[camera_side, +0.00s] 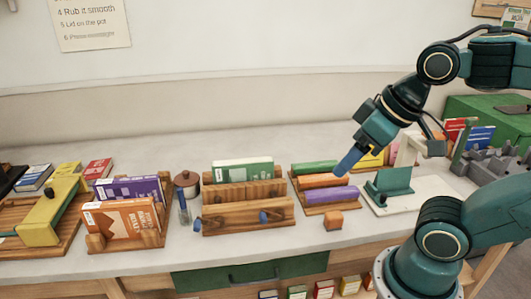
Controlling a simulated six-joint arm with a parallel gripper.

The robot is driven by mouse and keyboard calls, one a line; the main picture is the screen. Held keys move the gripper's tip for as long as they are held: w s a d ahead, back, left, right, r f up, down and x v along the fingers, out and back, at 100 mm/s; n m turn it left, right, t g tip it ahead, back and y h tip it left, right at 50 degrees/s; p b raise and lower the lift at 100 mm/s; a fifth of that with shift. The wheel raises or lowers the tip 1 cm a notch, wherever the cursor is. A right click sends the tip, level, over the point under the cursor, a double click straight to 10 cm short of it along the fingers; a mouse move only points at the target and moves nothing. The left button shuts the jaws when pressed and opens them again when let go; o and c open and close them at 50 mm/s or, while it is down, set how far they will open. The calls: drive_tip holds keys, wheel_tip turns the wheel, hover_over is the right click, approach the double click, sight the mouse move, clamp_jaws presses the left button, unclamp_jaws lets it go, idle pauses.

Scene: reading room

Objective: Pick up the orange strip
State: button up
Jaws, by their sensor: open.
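The orange strip (322,182) lies in a wooden rack (295,186), between a green strip (314,168) and a purple strip (332,195). It looks like a rounded bar lying across the rack. My gripper (345,165) is open, with its blue finger pointing down-left above the right end of the strips. It appears apart from the orange strip, though the height gap is hard to judge. The second finger is not clearly visible. Nothing shows in the jaws.
An orange block (333,220) sits in front of the rack. A white board with a green fixture (390,183) stands close on the right. A wooden holder with a green book (243,172) is on the left. Bare worktop (225,142) lies behind.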

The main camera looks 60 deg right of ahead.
drive_tip(key=m+g, duration=0.6)
drive_tip(key=m, duration=2.1)
hover_over(320, 177)
wheel_tip(320, 177, down, 14)
drive_tip(key=shift+f, duration=4.3)
drive_tip(key=shift+f, duration=0.1)
